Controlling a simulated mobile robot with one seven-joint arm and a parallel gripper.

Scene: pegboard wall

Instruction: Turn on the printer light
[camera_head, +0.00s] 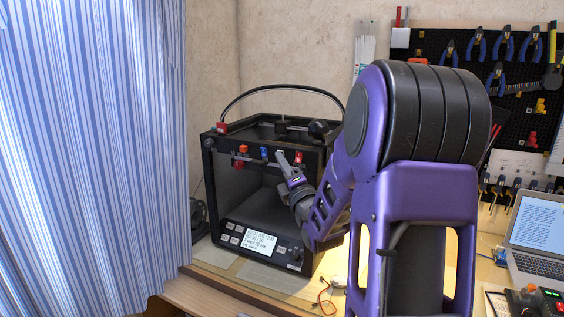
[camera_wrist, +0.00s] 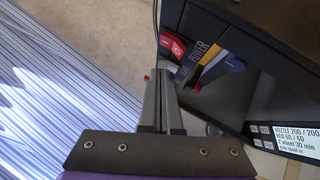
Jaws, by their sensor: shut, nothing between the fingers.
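The black 3D printer (camera_head: 222,200) stands on the bench, with a row of coloured switches along its upper front edge. An orange switch (camera_head: 243,149), a blue switch (camera_head: 265,153) and a red switch (camera_head: 299,157) show there. In the wrist view the red switch (camera_wrist: 172,45) lies beside a "POWER" label (camera_wrist: 198,56), and the blue switch (camera_wrist: 235,65) is further right. My gripper (camera_head: 282,159) is shut and empty, its tips at the switch row between the blue and red switches. In the wrist view its tips (camera_wrist: 166,72) partly cover the panel; contact cannot be told.
A lit printer display (camera_head: 260,241) sits at the lower front. A blue striped curtain (camera_head: 90,150) hangs at the left. A tool pegboard (camera_head: 520,110) and a laptop (camera_head: 540,235) are at the right. Small wires (camera_head: 326,292) lie on the bench.

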